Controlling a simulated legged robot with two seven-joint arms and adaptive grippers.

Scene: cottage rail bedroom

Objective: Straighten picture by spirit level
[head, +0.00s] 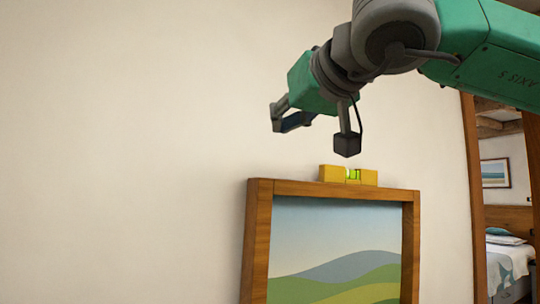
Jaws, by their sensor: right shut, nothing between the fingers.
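A wooden-framed picture (258,240) of green and blue hills hangs on the wall at the lower middle of the head view. Its bottom is cut off. Its top edge runs slightly down to the right; I cannot tell how much of that is perspective. A small yellow spirit level (333,174) with a green vial rests on the frame's top edge. The bubble is too small to read. My right gripper (278,122) is shut and empty, above and left of the level and apart from it. My left gripper is out of view.
The pale wall (120,150) left of the picture is bare. At the right, a wood-edged opening or mirror (472,190) shows a bed (508,262) and a small framed picture (495,173).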

